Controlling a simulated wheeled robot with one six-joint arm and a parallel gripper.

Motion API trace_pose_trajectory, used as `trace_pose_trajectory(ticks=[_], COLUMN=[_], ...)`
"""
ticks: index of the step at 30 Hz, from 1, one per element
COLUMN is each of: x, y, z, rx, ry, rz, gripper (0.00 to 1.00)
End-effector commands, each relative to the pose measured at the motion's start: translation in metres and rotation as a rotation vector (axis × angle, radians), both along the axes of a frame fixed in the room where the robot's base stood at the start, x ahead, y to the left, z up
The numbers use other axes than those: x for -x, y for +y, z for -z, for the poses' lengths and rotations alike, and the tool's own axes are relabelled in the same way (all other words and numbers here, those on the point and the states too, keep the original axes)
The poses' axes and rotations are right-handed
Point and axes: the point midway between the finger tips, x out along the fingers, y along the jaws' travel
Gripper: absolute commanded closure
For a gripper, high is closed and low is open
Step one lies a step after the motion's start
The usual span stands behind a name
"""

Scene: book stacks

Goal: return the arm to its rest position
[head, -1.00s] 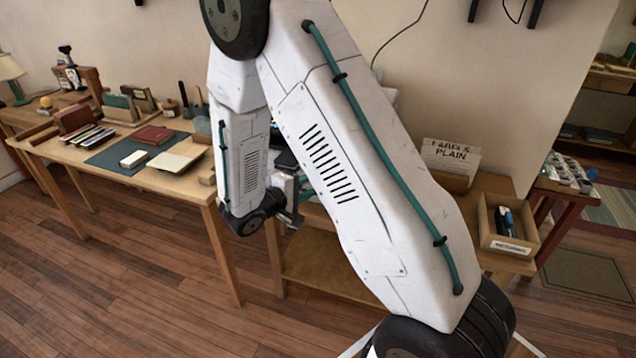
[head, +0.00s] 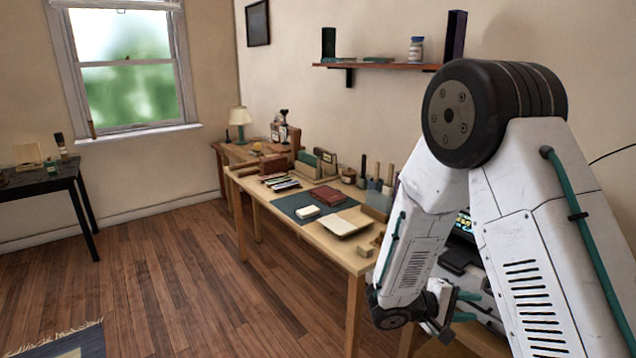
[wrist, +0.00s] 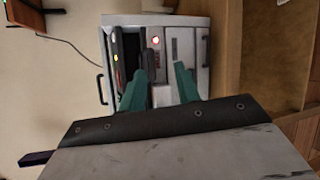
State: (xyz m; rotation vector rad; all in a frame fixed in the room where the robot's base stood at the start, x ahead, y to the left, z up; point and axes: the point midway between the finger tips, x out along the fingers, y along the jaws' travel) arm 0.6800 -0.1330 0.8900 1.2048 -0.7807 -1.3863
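My arm fills the right side of the head view, folded with its elbow high and its forearm pointing down. My gripper (head: 467,307) hangs low beside the table's right end, partly hidden by my own arm. In the wrist view my gripper (wrist: 160,84) shows two teal fingers set apart, with nothing seen held between them. Beyond the fingers is a pale boxy machine (wrist: 187,42) with red and yellow lights and dark handles. I cannot tell a gap or contact between fingers and machine; they overlap in the picture.
A wooden table (head: 335,251) holds a dark mat, a red book (head: 328,195) and several other items. A wall shelf (head: 385,66) hangs above. A black table (head: 40,183) stands at left below a window. The wooden floor (head: 190,285) between is clear.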

Motion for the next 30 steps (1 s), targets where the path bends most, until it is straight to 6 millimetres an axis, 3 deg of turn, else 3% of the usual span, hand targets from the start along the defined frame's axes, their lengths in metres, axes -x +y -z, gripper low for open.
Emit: trace_pose_trajectory(ticks=[2,6,14,21,30], x=[0.025,0.064,0.127,0.181,0.227], y=[0.0,0.002,0.019,0.051,0.092], z=[0.001,-0.019,-0.064,-0.108,-0.157], rx=[-0.032,-0.138,-0.42,-0.776,-1.167], ry=[0.109,0.226,0.308,0.273,0.092], rz=[0.068,0.193,0.359,0.417,0.355], gripper=[0.68,0.68,0.68,0.68,0.68])
